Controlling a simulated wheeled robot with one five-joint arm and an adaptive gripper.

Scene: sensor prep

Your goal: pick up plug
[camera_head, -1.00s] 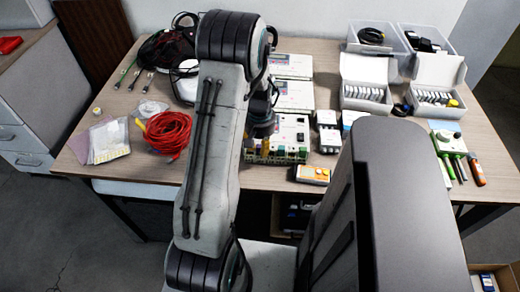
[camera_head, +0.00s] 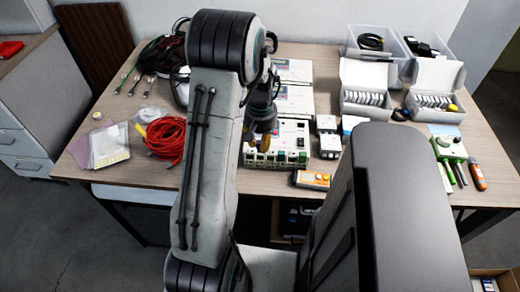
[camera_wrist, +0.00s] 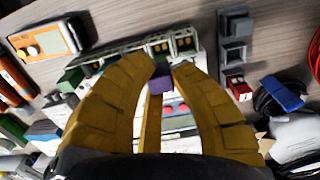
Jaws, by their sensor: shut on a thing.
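A small purple piece (camera_wrist: 160,84), which looks like the plug, sits between the fingertips. A darker grey-green bit shows just above it. Behind the fingers is a white device with a row of terminal sockets (camera_wrist: 184,42); I cannot tell whether the plug touches it. In the head view my gripper (camera_head: 264,143) is over the front of this device (camera_head: 291,135), and the plug is hidden there.
A green block (camera_head: 281,155) is on the device's front. An orange meter (camera_head: 313,180) lies to the right, and a red cable coil (camera_head: 166,137) lies to the left. White boxes (camera_head: 367,82) and clear bins stand at the back right. Bare tabletop shows at the front left.

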